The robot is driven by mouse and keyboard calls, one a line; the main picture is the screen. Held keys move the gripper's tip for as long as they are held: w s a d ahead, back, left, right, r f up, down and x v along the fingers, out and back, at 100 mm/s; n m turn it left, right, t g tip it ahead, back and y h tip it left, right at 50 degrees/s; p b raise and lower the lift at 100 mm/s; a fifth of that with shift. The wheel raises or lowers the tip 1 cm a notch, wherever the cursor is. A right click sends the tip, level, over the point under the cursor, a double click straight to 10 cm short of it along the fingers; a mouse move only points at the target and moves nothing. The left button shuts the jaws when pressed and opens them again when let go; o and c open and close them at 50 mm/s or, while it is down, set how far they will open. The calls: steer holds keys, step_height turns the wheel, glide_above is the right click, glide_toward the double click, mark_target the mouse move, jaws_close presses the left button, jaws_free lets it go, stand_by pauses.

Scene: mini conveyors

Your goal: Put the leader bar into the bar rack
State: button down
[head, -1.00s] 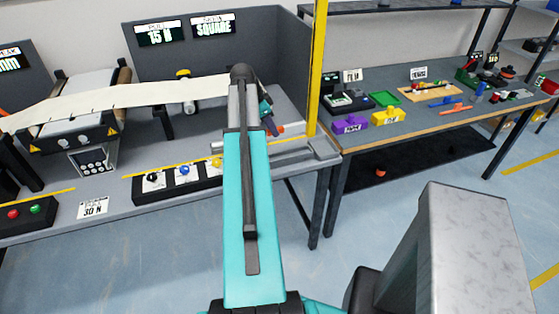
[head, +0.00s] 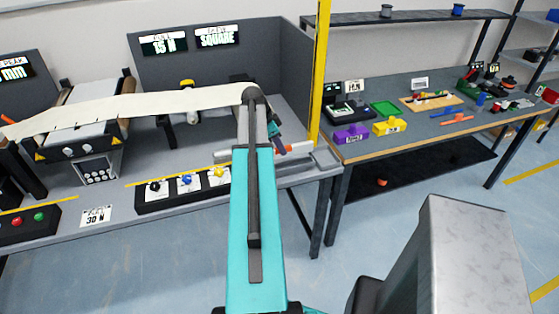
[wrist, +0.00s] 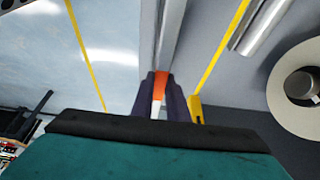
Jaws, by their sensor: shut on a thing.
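My gripper (wrist: 160,98) shows in the wrist view with its dark fingers shut on a slim orange and white piece (wrist: 161,85), which I take to be the leader bar. Most of the bar is hidden by the fingers and wrist. In the head view my gripper (head: 276,135) is beyond my teal arm, over the right end of the grey bench, with an orange tip (head: 288,149) beside it. I cannot tell for certain which part is the bar rack; a grey ledge (head: 322,160) lies at the bench's right end.
A cream web (head: 160,103) runs from the roller unit (head: 82,138) towards my arm. A yellow post (head: 319,70) stands close right of my gripper. A control box (head: 155,200) sits on the bench's front. A second table (head: 400,145) holds purple and yellow blocks.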

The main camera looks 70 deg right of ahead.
mark_target(280, 157)
steer(key=shift+f+p, duration=0.3)
steer(key=shift+f, duration=0.95)
steer(key=shift+f+p, duration=0.65)
steer(key=shift+f, duration=1.2)
steer(key=shift+f, duration=0.1)
steer(key=c, duration=1.7)
jaws_free()
steer(key=shift+c, duration=0.2)
steer(key=shift+b+v, duration=2.1)
steer(key=shift+v, duration=4)
